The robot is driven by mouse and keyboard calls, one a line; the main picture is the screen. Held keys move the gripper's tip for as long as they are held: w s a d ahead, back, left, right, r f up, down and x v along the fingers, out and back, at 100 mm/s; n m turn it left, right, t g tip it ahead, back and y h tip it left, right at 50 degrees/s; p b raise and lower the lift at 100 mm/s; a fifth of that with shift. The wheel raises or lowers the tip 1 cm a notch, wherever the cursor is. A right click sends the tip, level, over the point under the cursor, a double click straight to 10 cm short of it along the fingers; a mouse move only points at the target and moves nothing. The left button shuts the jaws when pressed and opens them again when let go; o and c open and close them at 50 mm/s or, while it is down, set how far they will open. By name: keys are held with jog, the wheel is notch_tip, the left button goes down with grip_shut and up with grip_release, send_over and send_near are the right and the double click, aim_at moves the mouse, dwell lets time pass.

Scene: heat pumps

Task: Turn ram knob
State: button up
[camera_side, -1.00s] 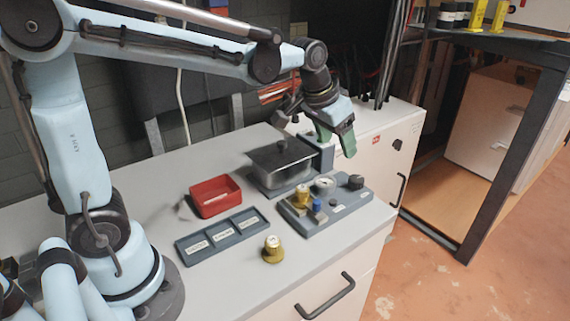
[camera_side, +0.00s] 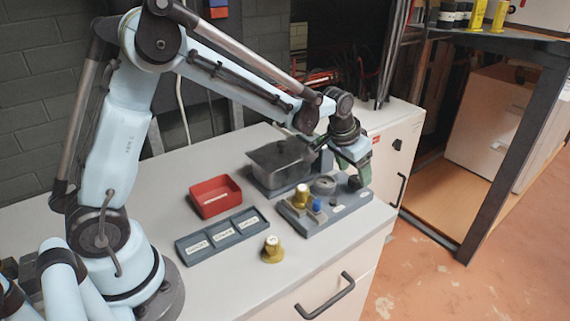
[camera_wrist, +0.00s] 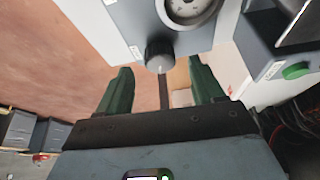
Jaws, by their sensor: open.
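The control panel (camera_side: 325,211) sits near the front right of the bench. A dark knob (camera_side: 353,184) is at its right end, partly covered by my gripper (camera_side: 362,170). I cannot read a label naming it as the ram knob. In the wrist view the dark knob (camera_wrist: 160,54) shows ahead of and between the two green fingers of my gripper (camera_wrist: 160,74). The fingers are apart, with a gap on each side of the knob. I cannot tell whether the fingertips reach around it.
A round gauge (camera_side: 324,186), a yellow knob (camera_side: 302,197) and a blue button (camera_side: 317,206) are on the panel. A lidded metal tank (camera_side: 281,168) stands behind it. A red bin (camera_side: 215,197), a labelled tray (camera_side: 222,236) and a loose yellow knob (camera_side: 272,250) lie left.

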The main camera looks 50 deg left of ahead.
jog(key=shift+x, duration=1.3)
jog(key=c, duration=1.1)
jog(key=shift+o, duration=0.2)
jog(key=shift+m+h, duration=0.7)
jog(key=shift+m, duration=1.1)
jog(key=o, duration=1.1)
jog(key=shift+c, duration=0.2)
